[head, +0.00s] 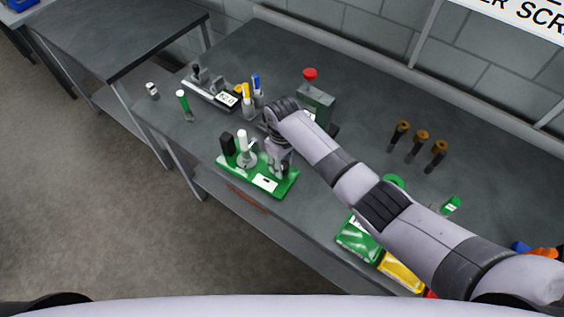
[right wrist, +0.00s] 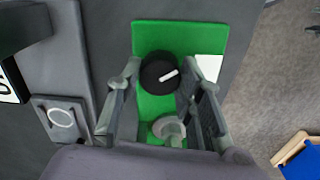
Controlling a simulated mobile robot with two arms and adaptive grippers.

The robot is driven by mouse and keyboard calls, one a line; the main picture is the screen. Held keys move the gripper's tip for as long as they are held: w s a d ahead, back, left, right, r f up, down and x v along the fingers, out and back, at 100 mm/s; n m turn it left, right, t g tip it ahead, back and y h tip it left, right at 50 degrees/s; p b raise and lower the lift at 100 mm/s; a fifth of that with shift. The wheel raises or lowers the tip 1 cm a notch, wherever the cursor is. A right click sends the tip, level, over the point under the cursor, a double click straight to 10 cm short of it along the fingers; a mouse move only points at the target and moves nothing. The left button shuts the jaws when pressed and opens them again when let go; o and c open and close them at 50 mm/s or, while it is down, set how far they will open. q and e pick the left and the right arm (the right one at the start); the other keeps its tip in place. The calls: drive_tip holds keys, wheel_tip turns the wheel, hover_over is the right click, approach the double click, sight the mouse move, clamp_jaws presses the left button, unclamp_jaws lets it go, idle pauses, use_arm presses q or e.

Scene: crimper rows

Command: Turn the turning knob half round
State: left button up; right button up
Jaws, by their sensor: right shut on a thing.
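The turning knob (right wrist: 158,66) is a round black knob with a white line on its top, and it stands on a green board (right wrist: 150,32). In the right wrist view the line points right and slightly up. My right gripper (right wrist: 160,80) has one finger on each side of the knob and is shut on it. In the head view my right gripper (head: 278,166) comes down over the right part of the green board (head: 284,186) and hides the knob. My left gripper is not in view.
A grey disc with a white post (head: 243,143) and a black block (head: 227,144) stand on the same board, close to my right gripper. Behind are a grey box with a red button (head: 310,75) and several markers. Brown-topped pegs (head: 421,136) stand right of my arm.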

drive_tip(key=m, duration=0.3)
drive_tip(key=shift+m, duration=2.2)
drive_tip(key=shift+r, duration=0.1)
drive_tip(key=o, duration=1.2)
drive_tip(key=shift+c, duration=0.2)
wheel_tip(320, 180, up, 12)
